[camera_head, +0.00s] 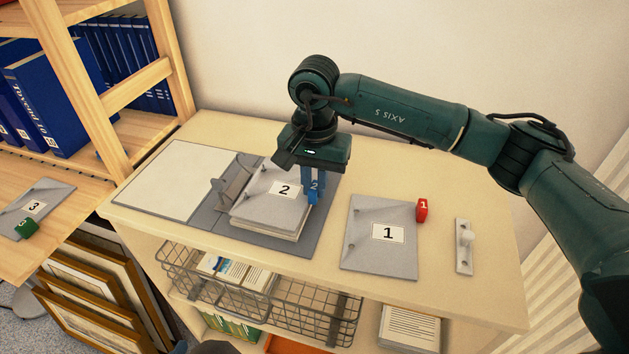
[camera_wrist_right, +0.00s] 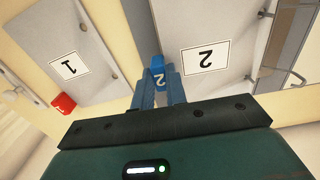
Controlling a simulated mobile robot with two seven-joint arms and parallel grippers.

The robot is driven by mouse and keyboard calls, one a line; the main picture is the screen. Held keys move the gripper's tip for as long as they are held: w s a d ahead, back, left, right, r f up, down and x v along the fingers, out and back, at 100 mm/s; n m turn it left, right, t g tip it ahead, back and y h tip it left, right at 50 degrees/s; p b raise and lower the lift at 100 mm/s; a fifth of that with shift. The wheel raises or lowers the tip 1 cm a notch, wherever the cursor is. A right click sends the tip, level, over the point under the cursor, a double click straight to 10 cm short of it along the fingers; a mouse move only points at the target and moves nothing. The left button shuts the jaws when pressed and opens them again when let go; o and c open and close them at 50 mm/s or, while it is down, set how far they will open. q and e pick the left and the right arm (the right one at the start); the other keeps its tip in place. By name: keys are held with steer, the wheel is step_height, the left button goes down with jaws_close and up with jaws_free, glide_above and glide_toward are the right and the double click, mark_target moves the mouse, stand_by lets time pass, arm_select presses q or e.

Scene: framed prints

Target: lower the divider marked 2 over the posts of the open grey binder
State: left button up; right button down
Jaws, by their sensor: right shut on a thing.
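The grey divider marked 2 (camera_head: 278,208) is above the paper stack in the open grey binder (camera_head: 313,230); it also shows in the wrist view (camera_wrist_right: 225,25). My right gripper (camera_head: 313,189) is shut on its blue tab (camera_wrist_right: 157,76), at the divider's right edge. The divider looks roughly level and close over the stack (camera_head: 262,231). The binder's metal lever mechanism (camera_head: 232,183) stands at the divider's left edge. I cannot tell whether the posts pass through its holes. My left gripper is not in view.
A grey divider marked 1 (camera_head: 380,255) with a red tab (camera_head: 422,210) lies right of the binder. A small plate with a knob (camera_head: 464,255) is further right. Divider 3 (camera_head: 45,200) lies on the left wooden shelf. A wire basket (camera_head: 255,290) hangs below the tabletop.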

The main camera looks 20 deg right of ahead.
steer(key=c, duration=1.3)
jaws_free()
steer(key=shift+c, duration=0.2)
steer(key=shift+r+p, duration=1.8)
steer(key=shift+r, duration=1.7)
